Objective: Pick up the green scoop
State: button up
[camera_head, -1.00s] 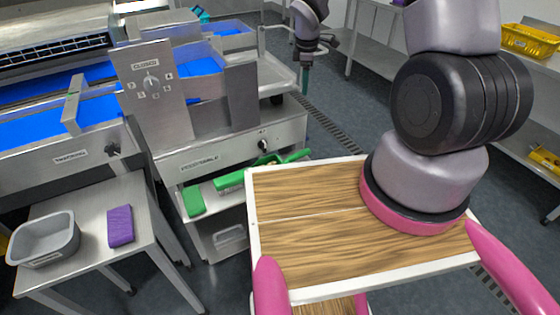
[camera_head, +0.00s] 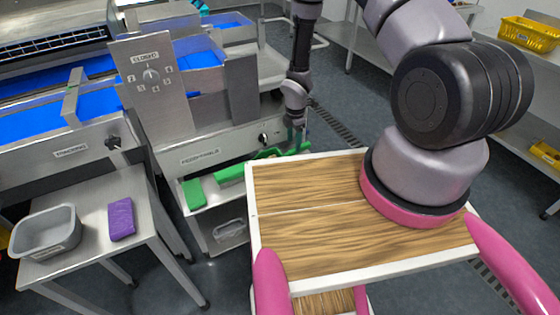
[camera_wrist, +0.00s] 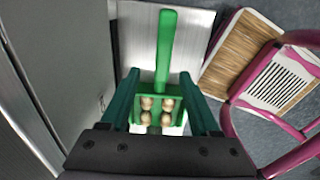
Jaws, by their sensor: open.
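The green scoop (camera_wrist: 166,48) lies below my gripper in the wrist view, its straight handle pointing to the top of the picture. Its tray part holds several round tan-brown pieces. My gripper (camera_wrist: 160,78) is open, its two dark green fingers on either side of the scoop, with nothing clamped. I cannot tell whether the fingers touch it. In the head view my gripper (camera_head: 297,140) is low over the shelf by the machine's front, and the scoop (camera_head: 268,153) is partly hidden behind my gripper and the board edge.
A wood-topped cart (camera_head: 310,225) with white edges stands close in front, right of the shelf. A green block (camera_head: 194,194) lies on the shelf's left. A side table holds a grey tub (camera_head: 48,232) and a purple block (camera_head: 121,219). The machine's steel front (camera_head: 205,155) rises behind the shelf.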

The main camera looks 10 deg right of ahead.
aim_at(294, 149)
notch_tip(294, 149, down, 5)
jog(key=shift+s+r, duration=0.15)
jog(key=shift+r, duration=0.05)
grip_shut()
